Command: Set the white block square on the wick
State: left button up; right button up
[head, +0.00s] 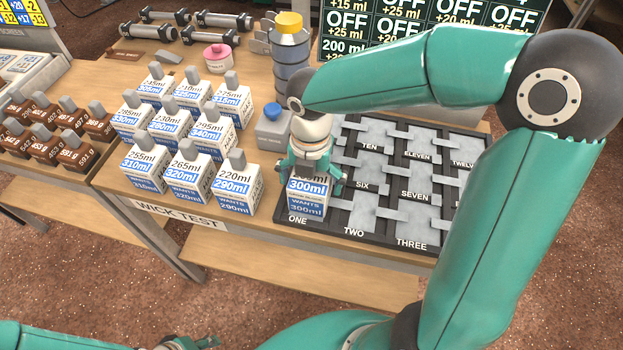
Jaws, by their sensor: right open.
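A white block (307,197) with blue print reading 300ml stands upright at the place marked ONE, in the front left corner of the dark tray (348,223). The grey pad under it is hidden, so I cannot tell how squarely it sits. My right gripper (313,180) is open and points down over the block, with its fingers around the block's top. The fingers and wrist hide the block's upper part. My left gripper (190,342) shows only partly at the bottom edge, low and away from the table, and its jaws are unclear.
Several more white blocks with grey tops (190,178) stand in rows left of the tray. A grey box with a blue knob (272,128) and a yellow-capped bottle (290,58) stand behind. Brown blocks (72,121) are farther left. Other grey pads (376,178) on the tray are bare.

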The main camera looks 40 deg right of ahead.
jog(key=shift+w+r, duration=0.1)
jog(key=shift+r, duration=0.55)
notch_tip(320, 180, up, 11)
jog(key=p, duration=0.1)
dwell(0.3)
